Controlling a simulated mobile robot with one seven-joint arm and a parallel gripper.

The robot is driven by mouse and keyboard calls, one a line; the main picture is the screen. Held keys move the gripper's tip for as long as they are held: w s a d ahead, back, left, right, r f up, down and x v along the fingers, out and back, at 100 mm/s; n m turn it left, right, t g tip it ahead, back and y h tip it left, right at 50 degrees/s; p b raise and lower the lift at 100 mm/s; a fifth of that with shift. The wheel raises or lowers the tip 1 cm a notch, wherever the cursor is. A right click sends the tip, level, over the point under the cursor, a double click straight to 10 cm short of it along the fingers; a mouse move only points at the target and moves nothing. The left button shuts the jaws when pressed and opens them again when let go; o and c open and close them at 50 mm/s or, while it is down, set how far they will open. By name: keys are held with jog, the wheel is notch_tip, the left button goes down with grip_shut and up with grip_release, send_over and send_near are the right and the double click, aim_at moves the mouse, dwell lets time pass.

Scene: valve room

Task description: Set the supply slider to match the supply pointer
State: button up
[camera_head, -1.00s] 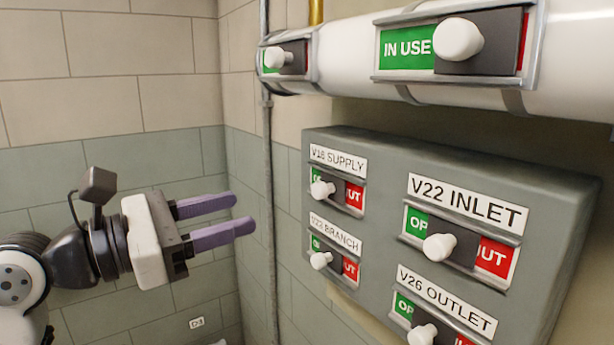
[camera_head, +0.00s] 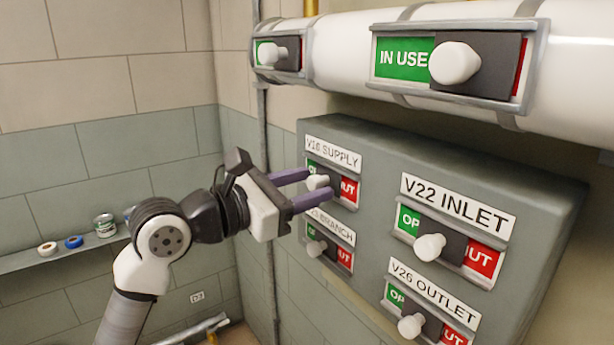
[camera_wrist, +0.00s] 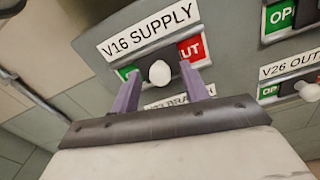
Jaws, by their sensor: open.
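The V16 SUPPLY slider has a white knob (camera_head: 317,182) on a dark plate, on the upper left of the grey panel (camera_head: 380,165). In the wrist view the knob (camera_wrist: 159,72) stands between a part of green at left and a part of red with "UT" at right. My gripper (camera_head: 301,190) is open with purple fingers at this slider, one finger above and one below the knob in the head view. In the wrist view the fingers lie left and right of the knob; I cannot tell whether they touch it. No supply pointer is clearly identifiable.
The V22 BRANCH slider (camera_head: 316,248) sits just below my gripper. V22 INLET (camera_head: 430,247) and V26 OUTLET (camera_head: 411,326) sliders are to the right. A white pipe above carries an IN USE slider (camera_head: 454,62) and a smaller green-showing slider (camera_head: 272,54). A shelf (camera_head: 80,257) holds tape rolls and a can.

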aim_at(317, 172)
jog(key=shift+w+d, duration=0.15)
jog(key=shift+d, duration=0.1)
grip_shut()
jog(key=w+a+b, duration=0.1)
jog(key=w+a, duration=0.1)
jog(key=shift+w+r+b, duration=0.1)
jog(key=shift+w+b, duration=0.2)
jog(key=shift+w, duration=0.05)
dwell(0.3)
grip_release()
jog(key=shift+w+a, duration=0.1)
